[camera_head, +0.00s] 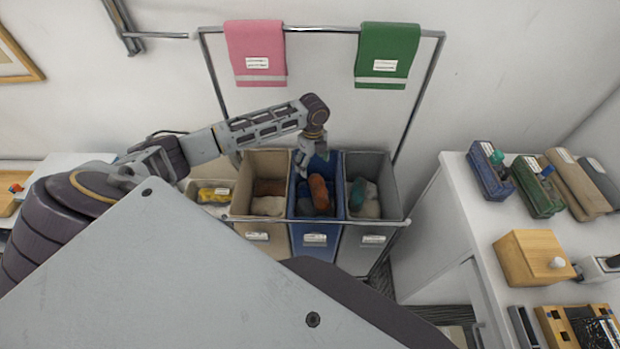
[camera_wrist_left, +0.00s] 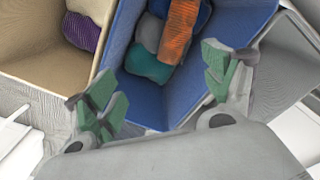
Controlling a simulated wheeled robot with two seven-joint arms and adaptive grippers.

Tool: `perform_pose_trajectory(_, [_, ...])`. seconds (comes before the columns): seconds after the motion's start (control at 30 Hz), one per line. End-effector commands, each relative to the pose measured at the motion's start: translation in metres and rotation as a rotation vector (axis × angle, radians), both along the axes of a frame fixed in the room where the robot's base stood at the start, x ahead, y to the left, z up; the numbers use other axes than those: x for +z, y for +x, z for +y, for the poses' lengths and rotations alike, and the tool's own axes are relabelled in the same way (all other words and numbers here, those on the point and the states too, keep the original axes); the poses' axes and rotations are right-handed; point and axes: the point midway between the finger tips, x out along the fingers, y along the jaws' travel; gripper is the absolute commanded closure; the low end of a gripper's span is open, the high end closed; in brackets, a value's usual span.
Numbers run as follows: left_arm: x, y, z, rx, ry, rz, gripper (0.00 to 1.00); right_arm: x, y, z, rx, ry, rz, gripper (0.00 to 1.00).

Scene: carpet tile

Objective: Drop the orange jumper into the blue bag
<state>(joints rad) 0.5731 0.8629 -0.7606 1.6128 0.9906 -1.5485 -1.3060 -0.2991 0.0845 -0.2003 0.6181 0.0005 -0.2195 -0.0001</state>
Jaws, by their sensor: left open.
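The blue bag (camera_head: 316,238) is the middle of three bags in a rack; its inside shows in the left wrist view (camera_wrist_left: 206,98). The orange jumper (camera_head: 319,191) lies in the blue bag, on top of grey and blue cloth, and it also shows in the left wrist view (camera_wrist_left: 180,32). My left gripper (camera_head: 302,166) is over the blue bag's mouth. In the left wrist view its green-padded fingers (camera_wrist_left: 163,92) are spread apart with nothing between them, and the jumper lies beyond them. My right gripper is not in view.
A beige bag (camera_head: 257,237) stands left of the blue bag and a grey bag (camera_head: 371,240) right of it, both with cloth inside. Pink (camera_head: 256,52) and green (camera_head: 387,55) towels hang on the rail above. A white table (camera_head: 458,220) holding cases and a wooden box stands at right.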

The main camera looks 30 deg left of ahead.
Motion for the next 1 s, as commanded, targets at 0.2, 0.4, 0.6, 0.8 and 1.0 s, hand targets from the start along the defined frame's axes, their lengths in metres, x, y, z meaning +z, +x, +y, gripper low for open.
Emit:
perform_pose_trajectory(0.2, [0.011,0.001,0.0,-0.001,-0.001,-0.003,0.16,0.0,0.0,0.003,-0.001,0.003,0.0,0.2])
perform_pose_trajectory(0.4, [0.033,0.001,0.0,-0.001,0.0,-0.003,0.16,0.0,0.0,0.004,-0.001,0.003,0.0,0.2])
perform_pose_trajectory(0.6, [0.063,0.001,0.0,0.0,0.0,-0.005,0.16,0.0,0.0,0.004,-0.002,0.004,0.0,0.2])
perform_pose_trajectory(0.8, [0.092,0.001,0.0,0.0,0.0,-0.005,0.16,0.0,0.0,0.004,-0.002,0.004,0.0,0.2])
perform_pose_trajectory(1.0, [0.113,0.001,0.0,0.0,-0.001,-0.004,0.16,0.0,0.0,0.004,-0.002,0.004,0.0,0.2])
